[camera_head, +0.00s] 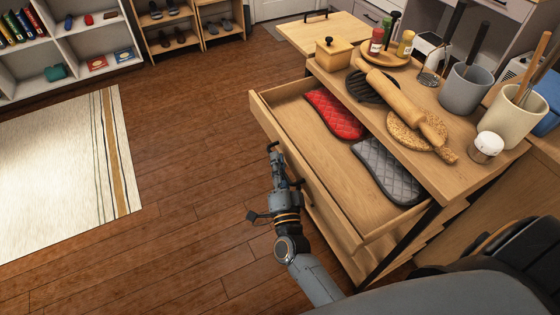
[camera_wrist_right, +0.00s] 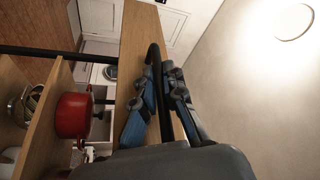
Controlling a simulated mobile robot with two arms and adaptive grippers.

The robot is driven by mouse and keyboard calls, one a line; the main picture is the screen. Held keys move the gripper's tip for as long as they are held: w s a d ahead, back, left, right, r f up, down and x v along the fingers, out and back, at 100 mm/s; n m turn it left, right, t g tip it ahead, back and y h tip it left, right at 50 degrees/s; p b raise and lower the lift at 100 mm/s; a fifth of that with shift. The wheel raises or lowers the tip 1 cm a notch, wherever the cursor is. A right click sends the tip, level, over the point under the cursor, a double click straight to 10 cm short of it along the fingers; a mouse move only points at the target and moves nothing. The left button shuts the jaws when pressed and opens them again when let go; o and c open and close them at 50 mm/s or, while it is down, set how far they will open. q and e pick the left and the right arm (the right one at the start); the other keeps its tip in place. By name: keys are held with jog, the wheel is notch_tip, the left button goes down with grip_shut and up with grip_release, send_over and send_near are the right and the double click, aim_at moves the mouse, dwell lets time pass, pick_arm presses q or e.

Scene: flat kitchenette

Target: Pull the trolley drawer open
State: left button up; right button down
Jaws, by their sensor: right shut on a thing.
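The trolley's wooden top drawer (camera_head: 340,160) stands well open in the head view. A red quilted pad (camera_head: 334,114) and a grey quilted pad (camera_head: 390,170) lie inside it. My right gripper (camera_head: 284,172) is at the outer face of the drawer front, at its dark handle. In the right wrist view, the blue-grey fingers of this gripper (camera_wrist_right: 162,100) are shut on the black bar handle (camera_wrist_right: 154,62), one finger on each side. The gripper hides part of the handle. My left gripper is not in view.
The trolley top (camera_head: 480,172) holds a rolling pin (camera_head: 400,100), a grey utensil pot (camera_head: 466,90), a cream pot (camera_head: 510,118) and small jars. The wooden floor (camera_head: 190,180) left of the drawer is clear up to the pale rug (camera_head: 60,180). Shelves stand at the back left.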

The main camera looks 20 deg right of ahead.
jog(key=c, duration=1.7)
grip_release()
jog(key=shift+d, duration=0.1)
jog(key=v, duration=1.2)
jog(key=shift+f, duration=0.1)
jog(key=s+a+f+n+g+y, duration=0.1)
jog(key=a+f+n+g+y, duration=0.2)
jog(key=f, duration=0.5)
jog(key=s+a+f+n+g+y, duration=0.1)
jog(key=f+n+y, duration=0.25)
jog(key=f, duration=0.35)
jog(key=s+f+n+g, duration=0.3)
jog(key=s+f, duration=0.1)
jog(key=f, duration=0.5)
jog(key=s+f+n+g, duration=0.3)
jog(key=s+f, duration=0.2)
jog(key=f, duration=0.3)
jog(key=s+d+f+n+g, duration=0.1)
jog(key=s+d+f+g, duration=0.2)
jog(key=s, duration=0.4)
jog(key=s+d+f+n+g+h, duration=0.1)
jog(key=s+d+f+n+g, duration=0.1)
jog(key=s, duration=0.5)
jog(key=s+d+f+n+g, duration=0.1)
jog(key=s+d+f+g, duration=0.2)
jog(key=s+d+f, duration=0.3)
notch_tip(320, 180, down, 2)
jog(key=shift+s+f+g, duration=0.1)
jog(key=shift+s+g, duration=0.3)
jog(key=shift+s, duration=0.25)
